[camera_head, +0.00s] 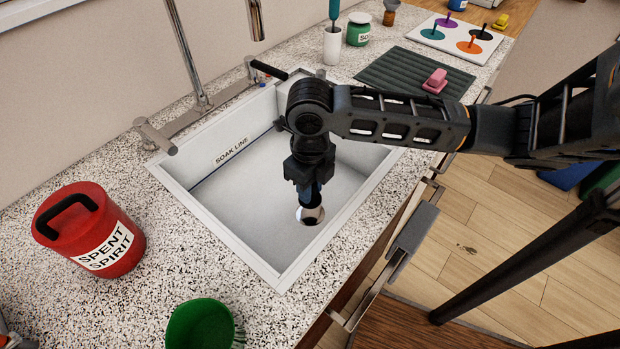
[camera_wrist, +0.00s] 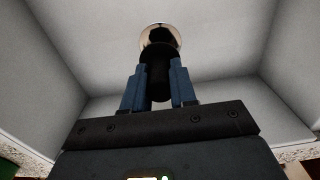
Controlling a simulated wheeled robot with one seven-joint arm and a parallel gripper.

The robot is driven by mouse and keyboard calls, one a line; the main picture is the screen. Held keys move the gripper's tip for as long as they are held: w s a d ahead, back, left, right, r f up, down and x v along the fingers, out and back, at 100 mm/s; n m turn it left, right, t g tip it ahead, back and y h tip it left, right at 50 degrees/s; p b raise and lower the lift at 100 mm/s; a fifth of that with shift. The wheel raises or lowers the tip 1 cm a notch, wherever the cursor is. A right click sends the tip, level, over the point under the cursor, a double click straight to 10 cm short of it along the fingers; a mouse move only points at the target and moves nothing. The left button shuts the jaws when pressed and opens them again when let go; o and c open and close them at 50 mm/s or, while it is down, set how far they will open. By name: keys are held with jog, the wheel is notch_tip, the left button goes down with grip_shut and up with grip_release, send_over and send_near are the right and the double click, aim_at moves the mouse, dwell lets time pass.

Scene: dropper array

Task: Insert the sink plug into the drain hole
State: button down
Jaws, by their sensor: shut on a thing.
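The white sink (camera_head: 240,214) is set in a speckled counter and has a dark line marked "SOAK LINE" on its inner wall. My gripper (camera_head: 309,200) reaches down into the sink, just above the drain hole (camera_head: 311,216). In the wrist view my gripper (camera_wrist: 159,88) has its two blue fingers shut on the black sink plug (camera_wrist: 157,75). The far end of the plug lies in front of the shiny drain ring (camera_wrist: 173,38). I cannot tell whether the plug touches the drain. In the head view the plug is mostly hidden by my gripper.
A dark ribbed mat (camera_head: 395,75) with a pink object (camera_head: 435,80) lies to the right.

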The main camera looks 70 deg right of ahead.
dwell(0.3)
jog(key=shift+f+b, duration=2)
jog(key=shift+f, duration=0.1)
jog(key=shift+f+b, duration=1)
jog(key=c, duration=0.8)
grip_release()
jog(key=shift+r, duration=0.15)
notch_tip(320, 180, up, 8)
jog(key=shift+f, duration=0.2)
